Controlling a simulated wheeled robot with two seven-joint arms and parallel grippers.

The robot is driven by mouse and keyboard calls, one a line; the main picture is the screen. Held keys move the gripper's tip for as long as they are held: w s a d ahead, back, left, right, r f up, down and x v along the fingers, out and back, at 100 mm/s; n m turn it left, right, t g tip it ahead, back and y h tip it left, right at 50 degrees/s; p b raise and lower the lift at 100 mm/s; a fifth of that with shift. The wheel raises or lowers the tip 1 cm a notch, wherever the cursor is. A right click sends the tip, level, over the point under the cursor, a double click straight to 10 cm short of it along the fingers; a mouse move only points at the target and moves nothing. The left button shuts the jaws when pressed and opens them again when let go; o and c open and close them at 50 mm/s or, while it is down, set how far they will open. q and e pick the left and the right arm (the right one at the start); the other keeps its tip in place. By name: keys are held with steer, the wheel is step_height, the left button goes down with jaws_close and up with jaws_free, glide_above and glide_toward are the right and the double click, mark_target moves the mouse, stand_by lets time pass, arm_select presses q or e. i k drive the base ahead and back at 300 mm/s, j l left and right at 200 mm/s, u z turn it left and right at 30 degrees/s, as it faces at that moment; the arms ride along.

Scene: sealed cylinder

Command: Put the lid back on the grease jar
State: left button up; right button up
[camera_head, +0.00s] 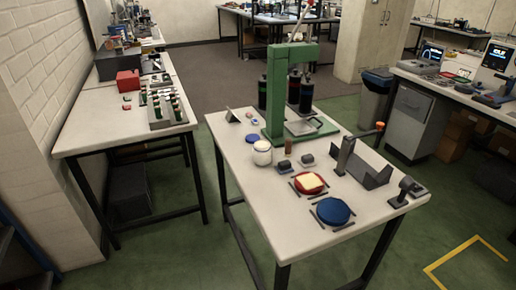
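The grease jar (262,154) looks like a small round jar with whitish contents and stands upright near the left edge of the middle table. A small flat blue disc, which looks like its lid (252,138), lies on the table just behind the jar and slightly to its left, apart from it. The jar's top shows no blue cover. Neither of my grippers is in view.
A green press (277,95) stands behind the jar, with dark cylinders beyond it. In front lie a red dish (297,186) with a pale yellow block and a blue disc (333,211). A grey bracket (372,176) stands to the right. The table's left front (240,185) is clear.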

mark_target(262, 150)
steer(key=i+j+z, duration=0.25)
steer(key=i+j, duration=0.25)
steer(key=j, duration=0.25)
steer(key=i+j+z, duration=0.15)
steer(key=j, duration=0.25)
steer(key=i+j+z, duration=0.15)
steer(key=i+j, duration=0.15)
steer(key=i+j+z, duration=0.15)
steer(key=j, duration=0.4)
steer(key=i+j+z, duration=0.1)
steer(key=j, duration=0.35)
steer(key=i+j+z, duration=0.15)
steer(key=j, duration=0.35)
steer(key=i+j+z, duration=0.15)
steer(key=j, duration=0.35)
